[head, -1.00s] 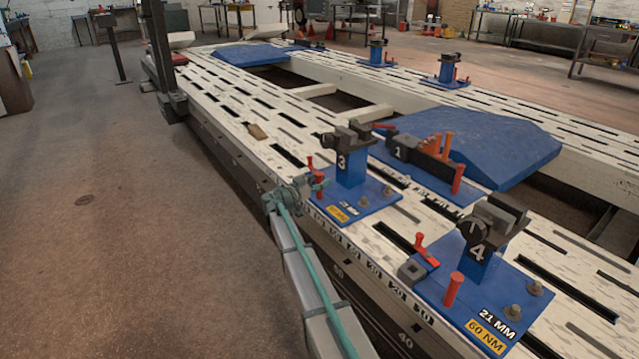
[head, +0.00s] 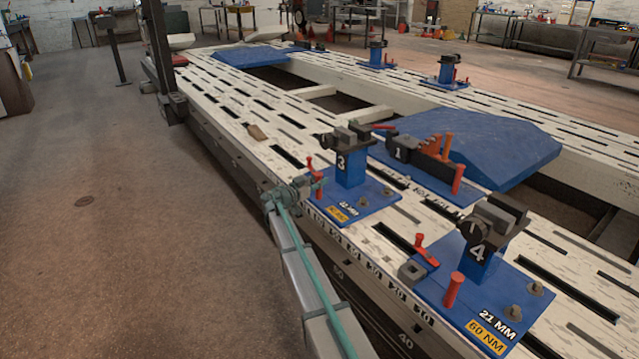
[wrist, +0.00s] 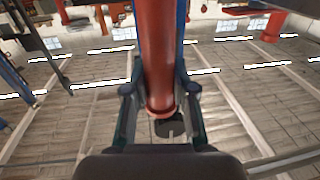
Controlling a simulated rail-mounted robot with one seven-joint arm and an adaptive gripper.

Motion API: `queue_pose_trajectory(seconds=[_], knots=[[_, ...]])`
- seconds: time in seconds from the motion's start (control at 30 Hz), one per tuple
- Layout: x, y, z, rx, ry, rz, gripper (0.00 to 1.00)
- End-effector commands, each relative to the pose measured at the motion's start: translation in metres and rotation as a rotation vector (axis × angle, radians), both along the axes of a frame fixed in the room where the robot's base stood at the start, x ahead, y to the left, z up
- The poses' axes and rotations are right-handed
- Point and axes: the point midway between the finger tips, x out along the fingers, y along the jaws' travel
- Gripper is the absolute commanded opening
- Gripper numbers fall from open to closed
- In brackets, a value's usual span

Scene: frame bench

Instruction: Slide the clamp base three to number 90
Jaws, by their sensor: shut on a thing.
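Clamp base three (head: 370,208) is a blue plate with a blue post marked 3 and a dark clamp head. It stands on the slotted white bench near its front-left edge. My gripper (head: 313,186) reaches in from the left at the edge of this base, beside its red handles. In the wrist view, my gripper (wrist: 160,110) is shut on a red cylindrical handle (wrist: 159,60). A number scale (head: 372,272) runs along the bench edge. Its numbers near the base are too small to read surely, and 90 cannot be made out.
Clamp base four (head: 455,290) stands to the right and nearer, with red handles. Clamp base one (head: 425,165) lies behind base three. A blue sloped plate (head: 480,148) lies behind it. A small brown object (head: 257,132) rests on the bench to the left, with bare slotted surface around it.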

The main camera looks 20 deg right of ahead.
Motion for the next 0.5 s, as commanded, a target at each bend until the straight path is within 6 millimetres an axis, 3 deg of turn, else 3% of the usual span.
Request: queue_pose_trajectory(seconds=[0.03, 0.3, 0.5], knots=[[0.023, 0.004, -0.002, 0.0, -0.003, 0.02, 0.0], [0.092, 0.016, -0.001, -0.003, -0.004, 0.023, 0.0], [0.097, 0.019, 0.001, -0.002, -0.001, 0.016, 0.0]])
